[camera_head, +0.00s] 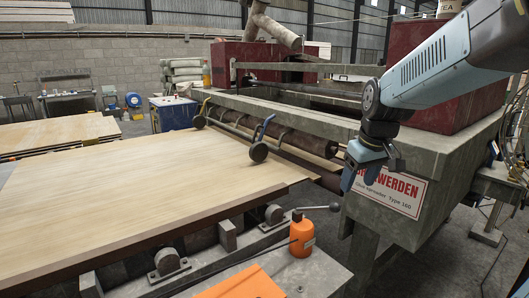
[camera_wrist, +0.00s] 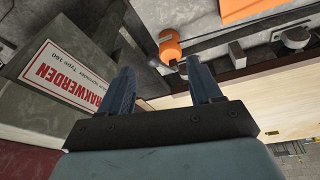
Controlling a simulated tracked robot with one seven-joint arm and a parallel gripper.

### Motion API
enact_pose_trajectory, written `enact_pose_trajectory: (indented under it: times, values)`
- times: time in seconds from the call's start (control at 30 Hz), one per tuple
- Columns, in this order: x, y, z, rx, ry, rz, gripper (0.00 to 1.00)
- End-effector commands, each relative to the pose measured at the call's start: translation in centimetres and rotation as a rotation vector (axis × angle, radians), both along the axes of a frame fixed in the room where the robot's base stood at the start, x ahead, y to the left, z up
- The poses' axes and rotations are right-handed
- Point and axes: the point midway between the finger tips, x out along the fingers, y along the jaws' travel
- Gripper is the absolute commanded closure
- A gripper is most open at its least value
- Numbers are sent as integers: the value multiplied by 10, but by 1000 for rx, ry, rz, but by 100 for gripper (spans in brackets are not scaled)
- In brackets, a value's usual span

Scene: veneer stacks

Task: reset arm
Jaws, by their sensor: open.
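My gripper (camera_head: 371,172) hangs at the right of the head view, in front of the glue spreader's sign (camera_head: 390,190). Its fingers point down and are apart, with nothing between them. In the wrist view my gripper (camera_wrist: 160,88) also shows two dark fingers spread with an empty gap. My arm reaches in from the upper right. An orange bottle (camera_head: 302,234) stands on a grey surface, left of and below my gripper; it also shows in the wrist view (camera_wrist: 171,46).
The large grey and red spreader machine (camera_head: 440,150) is close behind my gripper. A wide veneer sheet (camera_head: 130,190) lies on the left. An orange flat item (camera_head: 243,284) lies on the grey table (camera_head: 325,270) in front. Rollers and levers line the machine's edge.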

Motion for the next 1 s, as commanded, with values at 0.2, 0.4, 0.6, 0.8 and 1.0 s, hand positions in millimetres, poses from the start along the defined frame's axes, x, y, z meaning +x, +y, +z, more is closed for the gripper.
enact_pose_trajectory:
  times: [0.2, 0.4, 0.6, 0.8, 1.0]
  values:
    - [-54, 0, 21, 21, -67, -108, 36]
    - [-100, -2, 30, 45, -126, -207, 36]
    - [-137, -3, 31, 70, -174, -292, 36]
    - [-154, -4, 29, 83, -196, -331, 36]
    - [-155, -4, 29, 85, -197, -338, 37]
